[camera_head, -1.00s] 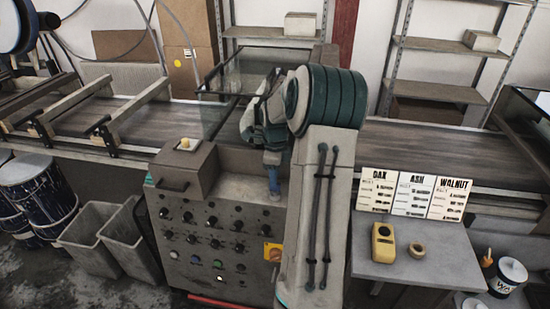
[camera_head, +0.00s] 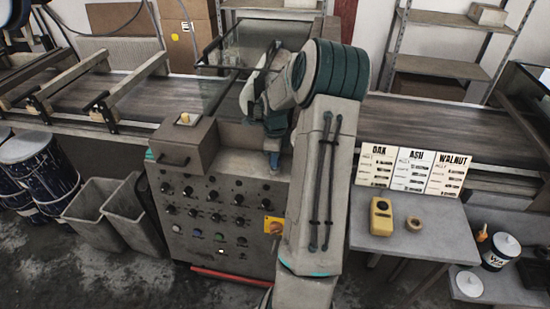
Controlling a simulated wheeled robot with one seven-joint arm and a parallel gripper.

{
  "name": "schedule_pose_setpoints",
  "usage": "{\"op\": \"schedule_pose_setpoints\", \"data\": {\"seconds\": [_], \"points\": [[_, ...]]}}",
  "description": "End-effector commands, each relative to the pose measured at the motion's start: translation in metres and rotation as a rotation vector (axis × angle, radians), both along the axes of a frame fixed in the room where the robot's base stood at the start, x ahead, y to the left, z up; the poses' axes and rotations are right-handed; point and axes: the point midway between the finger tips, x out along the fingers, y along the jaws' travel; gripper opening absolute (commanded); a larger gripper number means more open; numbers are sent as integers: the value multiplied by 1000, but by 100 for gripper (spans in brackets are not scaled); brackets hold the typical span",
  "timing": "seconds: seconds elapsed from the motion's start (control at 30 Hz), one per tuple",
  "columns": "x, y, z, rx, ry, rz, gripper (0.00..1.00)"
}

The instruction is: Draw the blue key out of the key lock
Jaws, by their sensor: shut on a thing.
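My gripper (camera_head: 274,166) points down at the sloping top of the grey control console, near its right side. It is small in the picture, with its fingers close together. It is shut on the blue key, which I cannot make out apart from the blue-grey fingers. The key lock is hidden at the fingertips, so I cannot tell how deep the key sits in it.
The console front (camera_head: 215,225) carries several black knobs, coloured buttons and a yellow switch (camera_head: 273,227). A box (camera_head: 183,144) stands on its left top. The conveyor (camera_head: 420,146) runs behind. A side table (camera_head: 415,235) holds a yellow device (camera_head: 381,216).

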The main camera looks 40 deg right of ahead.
Motion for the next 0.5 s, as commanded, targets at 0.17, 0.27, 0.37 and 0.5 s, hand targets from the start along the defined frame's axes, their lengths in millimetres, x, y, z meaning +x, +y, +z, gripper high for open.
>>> {"op": "schedule_pose_setpoints", "data": {"seconds": [0.17, 0.27, 0.37, 0.5], "points": [[0, 0, 1, -1, -1, 0, 0], [0, 0, 4, -1, -1, 0, 0], [0, -1, 8, -2, -1, 0, 0], [0, 0, 14, -2, -1, 0, 0]]}}
